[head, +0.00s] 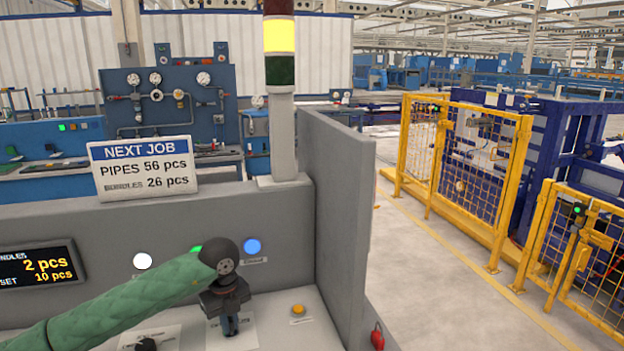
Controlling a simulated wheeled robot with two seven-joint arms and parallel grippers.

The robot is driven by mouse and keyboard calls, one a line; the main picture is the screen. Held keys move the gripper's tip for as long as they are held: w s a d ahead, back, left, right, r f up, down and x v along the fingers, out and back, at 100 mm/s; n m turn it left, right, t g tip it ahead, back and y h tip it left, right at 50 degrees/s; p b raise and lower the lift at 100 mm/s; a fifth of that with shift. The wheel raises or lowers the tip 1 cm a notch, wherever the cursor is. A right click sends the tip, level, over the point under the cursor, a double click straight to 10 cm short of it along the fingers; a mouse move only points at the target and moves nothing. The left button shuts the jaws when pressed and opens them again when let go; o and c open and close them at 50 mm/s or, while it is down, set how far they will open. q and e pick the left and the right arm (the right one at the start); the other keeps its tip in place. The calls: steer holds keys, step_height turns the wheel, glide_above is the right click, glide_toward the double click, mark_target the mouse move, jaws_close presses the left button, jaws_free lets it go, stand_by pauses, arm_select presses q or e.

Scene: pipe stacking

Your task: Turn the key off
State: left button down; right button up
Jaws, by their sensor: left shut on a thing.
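My left arm, in a green sleeve, reaches in from the lower left of the head view over a grey control panel (288,325). My left gripper (230,318) points down at the panel and is shut on a small part there, at the key's place. The fingers hide most of the key, so its turn position cannot be told. A white label plate (246,334) lies around that spot; its text is too small to read. My right gripper is not in view.
An orange button (298,309) sits right of the gripper. White (142,261) and blue (252,246) lights and a green one show on the upright panel behind. A black knob (146,344) is at the bottom. A grey side wall (335,225) bounds the panel's right. A signal tower glows yellow (279,36).

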arm_select(q)
steer(key=shift+n, duration=1.7)
steer(key=c, duration=1.3)
jaws_free()
steer(key=shift+n, duration=0.3)
steer(key=shift+r+p, duration=1.5)
steer(key=shift+r, duration=2)
